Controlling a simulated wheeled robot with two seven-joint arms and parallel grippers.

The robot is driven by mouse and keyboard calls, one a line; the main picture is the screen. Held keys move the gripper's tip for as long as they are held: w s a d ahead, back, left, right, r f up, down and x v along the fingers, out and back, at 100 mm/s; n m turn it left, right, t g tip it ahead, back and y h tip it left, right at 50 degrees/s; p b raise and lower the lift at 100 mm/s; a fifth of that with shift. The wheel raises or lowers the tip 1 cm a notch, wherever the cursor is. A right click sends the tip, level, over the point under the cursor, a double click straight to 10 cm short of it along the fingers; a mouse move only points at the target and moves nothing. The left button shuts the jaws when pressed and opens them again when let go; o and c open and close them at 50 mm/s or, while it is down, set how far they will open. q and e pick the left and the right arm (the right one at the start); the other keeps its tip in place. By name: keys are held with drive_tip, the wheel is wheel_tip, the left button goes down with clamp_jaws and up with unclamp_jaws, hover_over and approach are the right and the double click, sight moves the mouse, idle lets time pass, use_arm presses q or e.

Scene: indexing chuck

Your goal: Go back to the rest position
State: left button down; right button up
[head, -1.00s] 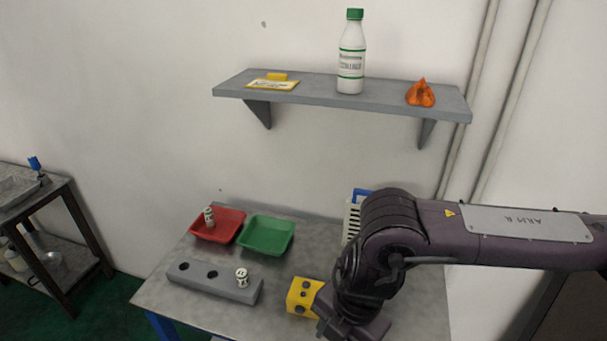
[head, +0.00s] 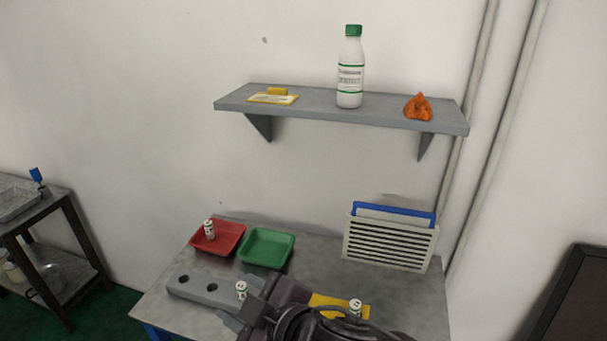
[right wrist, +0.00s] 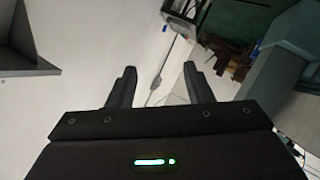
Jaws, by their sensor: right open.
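My right gripper (head: 238,302) is low in the head view, over the table's front, with open jaws. In the right wrist view the two fingers (right wrist: 158,75) stand apart with nothing between them, facing the pale wall. My right arm covers part of a yellow block (head: 328,301). A white cylindrical piece (head: 355,307) shows at the block's right part; how it is seated is hidden. Another white piece (head: 241,288) stands at the right end of the grey holed block (head: 208,292), close behind the gripper in the picture. My left gripper is not in view.
A red tray (head: 233,234) holding a white piece (head: 209,229) and a green tray (head: 267,248) stand at the table's back left. A slatted rack (head: 388,245) stands back right. Above, a wall shelf (head: 320,112) bears a bottle (head: 350,75) and an orange object (head: 418,107).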

drive_tip(key=s+d+f+m+g+h, duration=0.1)
drive_tip(key=d+f+m+h, duration=0.3)
drive_tip(key=d+f+m, duration=0.45)
drive_tip(key=s+d+f+m+g+h, duration=0.1)
drive_tip(key=d+f+m+h, duration=0.4)
drive_tip(key=d, duration=0.7)
drive_tip(key=s+d+f+g+h, duration=0.1)
drive_tip(key=s+d+f+g, duration=0.3)
drive_tip(key=s+d+f, duration=0.35)
wheel_tip(320, 180, down, 28)
drive_tip(key=s+g, duration=0.1)
drive_tip(key=s, duration=0.1)
drive_tip(key=s+d+f, duration=0.2)
drive_tip(key=s+f, duration=0.7)
drive_tip(key=s+d+f+g, duration=0.1)
drive_tip(key=s+d+f, duration=0.1)
drive_tip(key=s+f, duration=0.8)
drive_tip(key=shift+s+d+f, duration=0.15)
drive_tip(key=shift+s+f, duration=0.05)
drive_tip(key=shift+s, duration=0.05)
